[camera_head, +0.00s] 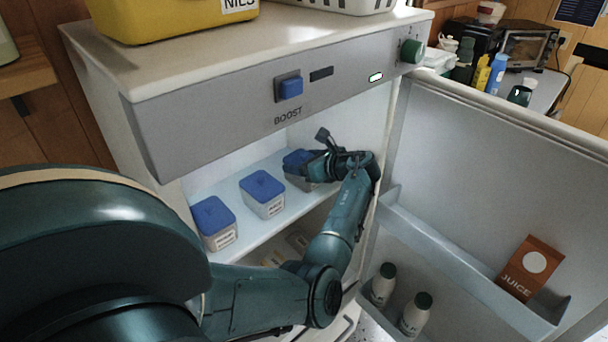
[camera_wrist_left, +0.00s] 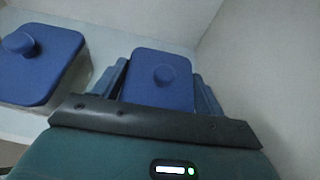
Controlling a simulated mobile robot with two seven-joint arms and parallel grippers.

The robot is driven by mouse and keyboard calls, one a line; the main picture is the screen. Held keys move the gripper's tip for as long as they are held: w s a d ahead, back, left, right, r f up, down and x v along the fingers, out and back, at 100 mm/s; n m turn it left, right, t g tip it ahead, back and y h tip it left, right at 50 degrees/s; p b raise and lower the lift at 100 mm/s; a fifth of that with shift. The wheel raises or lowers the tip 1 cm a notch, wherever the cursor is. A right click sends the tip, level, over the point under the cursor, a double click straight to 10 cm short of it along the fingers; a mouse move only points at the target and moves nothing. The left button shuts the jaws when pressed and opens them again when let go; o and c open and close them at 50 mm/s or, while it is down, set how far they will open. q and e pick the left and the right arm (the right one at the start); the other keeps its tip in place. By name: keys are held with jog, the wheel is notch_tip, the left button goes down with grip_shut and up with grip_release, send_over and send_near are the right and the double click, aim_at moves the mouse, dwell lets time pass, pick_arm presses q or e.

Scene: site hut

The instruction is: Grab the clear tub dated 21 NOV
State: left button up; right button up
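Three clear tubs with blue lids stand in a row on the fridge's upper shelf: a left tub (camera_head: 214,222), a middle tub (camera_head: 262,193) and a right tub (camera_head: 296,160). The left and middle tubs bear small white labels, too small to read. The right tub's front is largely hidden by my left gripper (camera_head: 325,158). In the left wrist view, my left gripper (camera_wrist_left: 163,90) has one finger on each side of a blue-lidded tub (camera_wrist_left: 160,68). The fingers are close to the lid; whether they press on it I cannot tell. My right gripper is out of view.
The fridge door (camera_head: 500,170) stands open on the right, with a juice carton (camera_head: 531,268) and two bottles on its racks. The control panel (camera_head: 240,115) overhangs the shelf. A neighbouring tub (camera_wrist_left: 38,65) sits close to the left. A yellow box (camera_head: 170,18) stands on top.

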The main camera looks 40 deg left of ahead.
pick_arm(q)
jog(key=c, duration=0.6)
jog(key=shift+r, duration=0.1)
